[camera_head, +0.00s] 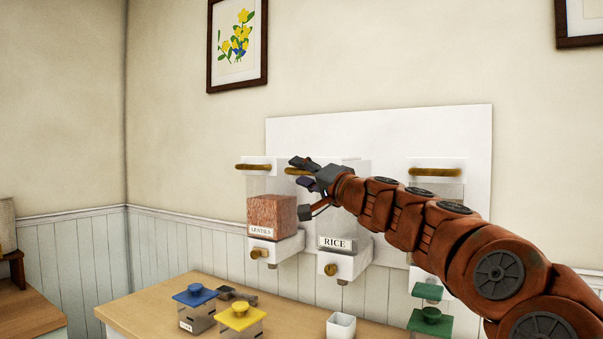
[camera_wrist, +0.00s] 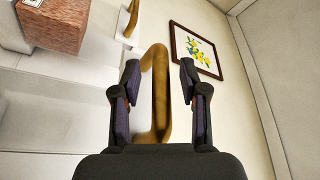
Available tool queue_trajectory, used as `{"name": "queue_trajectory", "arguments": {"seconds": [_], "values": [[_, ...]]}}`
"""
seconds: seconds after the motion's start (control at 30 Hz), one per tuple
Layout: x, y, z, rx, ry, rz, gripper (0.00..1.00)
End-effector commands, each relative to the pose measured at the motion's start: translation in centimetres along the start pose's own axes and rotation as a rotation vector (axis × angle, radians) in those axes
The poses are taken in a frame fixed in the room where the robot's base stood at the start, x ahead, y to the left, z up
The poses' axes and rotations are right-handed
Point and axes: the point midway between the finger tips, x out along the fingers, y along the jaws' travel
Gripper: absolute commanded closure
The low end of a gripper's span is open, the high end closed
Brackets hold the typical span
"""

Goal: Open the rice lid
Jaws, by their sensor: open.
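The rice dispenser is a clear wall bin with a white base and a RICE label (camera_head: 336,243). Its lid's brass-coloured bar handle (camera_head: 297,171) shows just left of my gripper (camera_head: 306,176), which covers much of the lid. In the wrist view the handle (camera_wrist: 162,90) runs lengthwise between the two dark fingers of my gripper (camera_wrist: 158,75). The fingers are open, with visible gaps on both sides, not closed on the handle. The lid looks shut, though its edge is mostly hidden.
The lentils dispenser (camera_head: 272,217) with its own handle (camera_head: 254,166) is close on the left. Blue-lidded (camera_head: 195,294) and yellow-lidded (camera_head: 240,315) jars and a white cup (camera_head: 341,326) stand on the counter below.

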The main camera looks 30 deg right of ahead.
Motion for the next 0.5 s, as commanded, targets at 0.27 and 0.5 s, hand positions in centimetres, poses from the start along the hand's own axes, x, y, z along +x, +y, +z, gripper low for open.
{"name": "queue_trajectory", "arguments": {"seconds": [0.27, 0.5], "values": [[-3.5, -0.2, -0.1, 0.001, 0.003, -0.004, 0.57], [-7.2, -0.2, -0.1, 0.0, 0.004, -0.004, 0.57]]}}
